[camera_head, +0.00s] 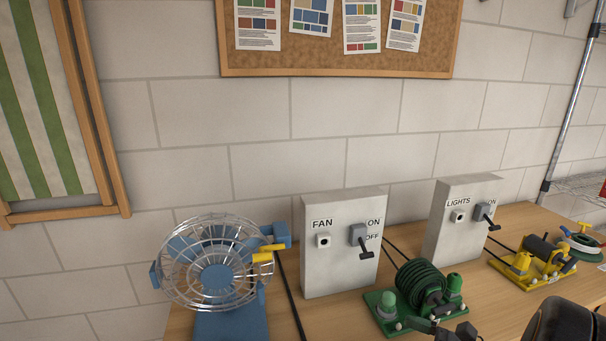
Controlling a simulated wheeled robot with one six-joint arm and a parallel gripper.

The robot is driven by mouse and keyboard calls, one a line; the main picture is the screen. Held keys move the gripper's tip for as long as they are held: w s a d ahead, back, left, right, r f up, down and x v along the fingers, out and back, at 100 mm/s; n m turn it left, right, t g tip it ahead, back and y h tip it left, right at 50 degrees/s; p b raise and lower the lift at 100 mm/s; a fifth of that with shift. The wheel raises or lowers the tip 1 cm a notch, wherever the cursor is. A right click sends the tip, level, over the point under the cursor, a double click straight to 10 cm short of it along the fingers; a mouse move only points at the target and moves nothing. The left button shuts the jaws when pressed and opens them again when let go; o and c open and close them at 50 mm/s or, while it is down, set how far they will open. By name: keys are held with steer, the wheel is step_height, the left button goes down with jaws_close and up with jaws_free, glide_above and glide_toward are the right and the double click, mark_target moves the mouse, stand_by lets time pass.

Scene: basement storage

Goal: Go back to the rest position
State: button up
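A dark rounded part (563,322) at the bottom right edge looks like part of my arm or gripper. It is cut off by the frame, and no fingertips can be made out clearly, so I cannot tell whether my gripper is open or shut, or whether it holds anything. It appears in front of the wooden table (515,315), near its right side.
On the table stand a blue caged fan (215,278), a white FAN switch box (335,280), a green coil device (420,284), a LIGHTS switch box (460,240) and a yellow device (540,258). Cables run between them. A metal rack post (570,110) is at right.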

steer(key=s+a+r+n+g+h+p, duration=0.45)
steer(key=a+n+g+h, duration=0.3)
steer(key=n+g, duration=0.35)
step_height(320, 180, up, 7)
steer(key=w+n+t+h+p, duration=0.2)
steer(key=n+t+h+p, duration=0.2)
steer(key=n, duration=0.6)
steer(key=shift+n+h, duration=0.3)
steer(key=shift+h, duration=0.75)
steer(key=shift+a+f, duration=0.1)
